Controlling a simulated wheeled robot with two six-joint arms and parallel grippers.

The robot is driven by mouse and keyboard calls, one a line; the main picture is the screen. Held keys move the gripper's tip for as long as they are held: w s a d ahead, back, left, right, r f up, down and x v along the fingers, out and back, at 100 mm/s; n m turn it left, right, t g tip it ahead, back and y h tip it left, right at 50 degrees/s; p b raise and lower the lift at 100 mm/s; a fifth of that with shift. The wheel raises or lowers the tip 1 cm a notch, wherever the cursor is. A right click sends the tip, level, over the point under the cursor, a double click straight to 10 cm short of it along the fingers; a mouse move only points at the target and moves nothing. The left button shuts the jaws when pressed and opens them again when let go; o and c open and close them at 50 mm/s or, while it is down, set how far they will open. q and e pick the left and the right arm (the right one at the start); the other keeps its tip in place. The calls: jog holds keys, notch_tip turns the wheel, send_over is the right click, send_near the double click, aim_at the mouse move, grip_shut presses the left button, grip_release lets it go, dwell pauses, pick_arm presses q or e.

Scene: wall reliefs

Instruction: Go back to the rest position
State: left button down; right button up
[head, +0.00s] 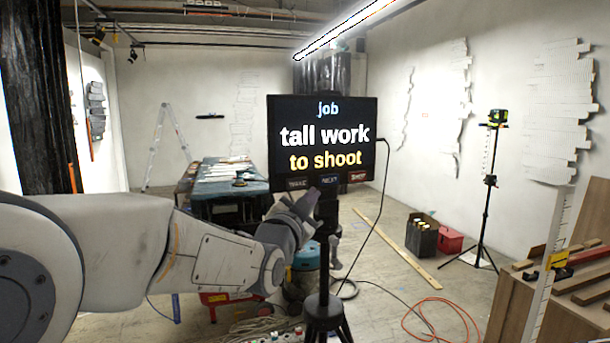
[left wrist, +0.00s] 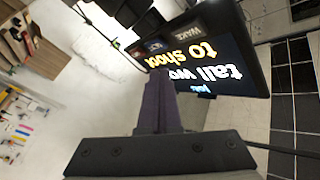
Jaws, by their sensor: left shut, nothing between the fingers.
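My left arm comes in from the left in the head view. My left gripper (head: 308,203) is shut and empty, at the lower edge of a black screen (head: 322,112). The screen reads "job / tall work / to shoot" and has a row of small buttons along its bottom. It stands on a black tripod (head: 323,310). In the left wrist view the closed fingers (left wrist: 158,85) point toward the bottom edge of the screen (left wrist: 247,50), which appears upside down. I cannot tell whether the fingertips touch it. My right gripper is not in view.
A work table (head: 232,190) stands behind the screen. A laser level on a tripod (head: 487,195) is at right, with wooden boards (head: 585,290) in front. An orange cable (head: 445,303) and a long plank (head: 395,245) lie on the floor. White reliefs (head: 560,115) hang on the walls.

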pick_arm(q)
jog(key=s+d+f+n+g+y, duration=0.1)
jog(key=s+d+f+n+g, duration=0.15)
jog(key=s+f+g, duration=1.15)
jog(key=s+a+f+g+y, duration=0.1)
jog(key=s+f, duration=0.3)
jog(key=s, duration=0.4)
jog(key=s+a+f+n+g+y, duration=0.1)
jog(key=s+a+f+g+y, duration=0.1)
jog(key=s+f, duration=0.3)
jog(key=s+a+f+g+y, duration=0.1)
jog(key=s+a+f, duration=0.3)
jog(key=s, duration=0.6)
jog(key=shift+s+f+g, duration=0.3)
jog(key=shift+f, duration=0.25)
jog(key=shift+a+n, duration=0.1)
jog(key=shift+n, duration=0.15)
